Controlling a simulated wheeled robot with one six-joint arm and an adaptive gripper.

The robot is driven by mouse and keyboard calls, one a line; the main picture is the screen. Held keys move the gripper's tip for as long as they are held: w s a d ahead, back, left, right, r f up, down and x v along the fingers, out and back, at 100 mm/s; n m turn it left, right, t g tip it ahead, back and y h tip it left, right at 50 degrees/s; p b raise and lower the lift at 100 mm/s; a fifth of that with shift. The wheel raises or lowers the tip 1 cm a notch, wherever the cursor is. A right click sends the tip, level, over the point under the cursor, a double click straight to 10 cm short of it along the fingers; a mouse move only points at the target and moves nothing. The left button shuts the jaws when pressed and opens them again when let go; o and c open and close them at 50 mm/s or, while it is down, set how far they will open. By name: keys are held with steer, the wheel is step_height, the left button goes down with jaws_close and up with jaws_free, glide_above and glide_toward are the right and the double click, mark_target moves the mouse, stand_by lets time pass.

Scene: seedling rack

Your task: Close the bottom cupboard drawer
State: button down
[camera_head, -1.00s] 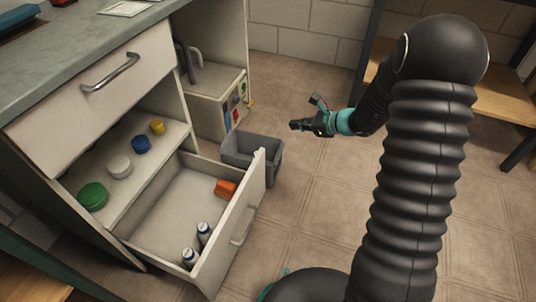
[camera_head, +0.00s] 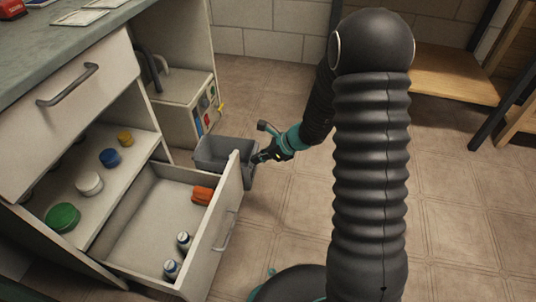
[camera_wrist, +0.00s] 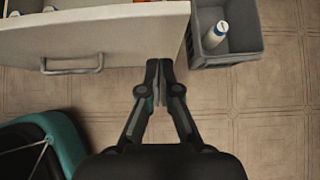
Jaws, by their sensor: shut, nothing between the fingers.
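The bottom cupboard drawer (camera_head: 222,226) is pulled out in the head view. An orange item (camera_head: 203,195) and two small white bottles lie or stand in it. In the wrist view the drawer front (camera_wrist: 95,33) fills the upper left, with its handle (camera_wrist: 72,66) to the left of my gripper. My gripper (camera_wrist: 159,68) is shut and empty, its fingertips close to the drawer front's lower right end. I cannot tell whether they touch it. In the head view my gripper (camera_head: 259,157) is beside the drawer's far front corner.
A grey bin (camera_head: 222,153) stands just behind the drawer, close to my gripper; the wrist view shows a white bottle (camera_wrist: 215,35) in it. The shelf above the drawer holds several coloured lids. The tiled floor (camera_head: 285,205) in front is open.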

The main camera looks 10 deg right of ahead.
mark_target(236, 160)
steer(key=shift+w+a+f, duration=0.2)
steer(key=shift+w+a, duration=0.1)
steer(key=shift+a, duration=0.5)
steer(key=shift+w+a+f, duration=0.2)
steer(key=shift+w+a, duration=0.1)
steer(key=shift+a, duration=0.55)
steer(key=shift+w+a+f, duration=0.2)
steer(key=shift+w+a, duration=0.1)
steer(key=shift+a, duration=0.5)
steer(key=shift+w+a, duration=0.1)
